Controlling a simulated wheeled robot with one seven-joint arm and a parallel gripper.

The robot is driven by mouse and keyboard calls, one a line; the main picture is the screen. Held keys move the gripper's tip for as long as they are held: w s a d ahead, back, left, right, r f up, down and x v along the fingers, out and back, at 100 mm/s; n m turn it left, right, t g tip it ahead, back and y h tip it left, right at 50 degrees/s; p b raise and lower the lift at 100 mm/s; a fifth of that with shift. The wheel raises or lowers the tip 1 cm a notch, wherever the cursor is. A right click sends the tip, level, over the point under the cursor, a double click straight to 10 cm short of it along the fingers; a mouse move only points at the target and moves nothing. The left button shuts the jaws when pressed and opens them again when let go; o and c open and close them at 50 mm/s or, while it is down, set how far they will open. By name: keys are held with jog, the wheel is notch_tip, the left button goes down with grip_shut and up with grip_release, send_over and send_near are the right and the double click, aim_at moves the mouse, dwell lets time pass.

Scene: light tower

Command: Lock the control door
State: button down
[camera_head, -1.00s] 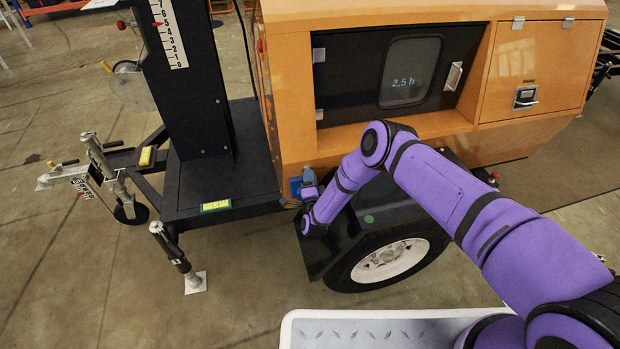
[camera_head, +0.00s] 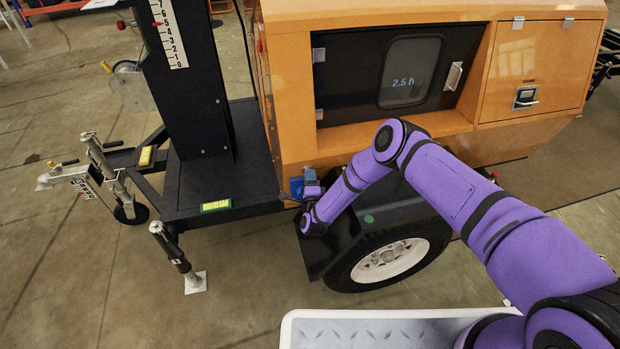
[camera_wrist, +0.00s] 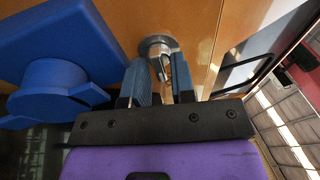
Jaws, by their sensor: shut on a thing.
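The control door (camera_head: 347,82) is the black panel in the orange housing, with a window reading 2.5 h, hinges at its left and a handle (camera_head: 453,76) at its right. It looks closed. My gripper (camera_head: 308,190) is low on the housing's left corner, below the door, beside a blue box. In the wrist view my gripper (camera_wrist: 163,76) has its two blue fingers shut on a small metal fitting (camera_wrist: 160,46) with a round base on the orange panel. The fingers hide part of the fitting; I cannot tell its exact kind.
The blue box with a round cap (camera_wrist: 50,95) is close left of my fingers. The engine door (camera_head: 540,65) with its latch is at the right. The black fender and wheel (camera_head: 388,262) are below my arm. A black mast (camera_head: 190,90) stands left.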

jog(key=c, duration=1.2)
grip_release()
jog(key=shift+s, duration=0.1)
jog(key=v, duration=1)
jog(key=shift+s, duration=0.3)
jog(key=shift+f, duration=0.2)
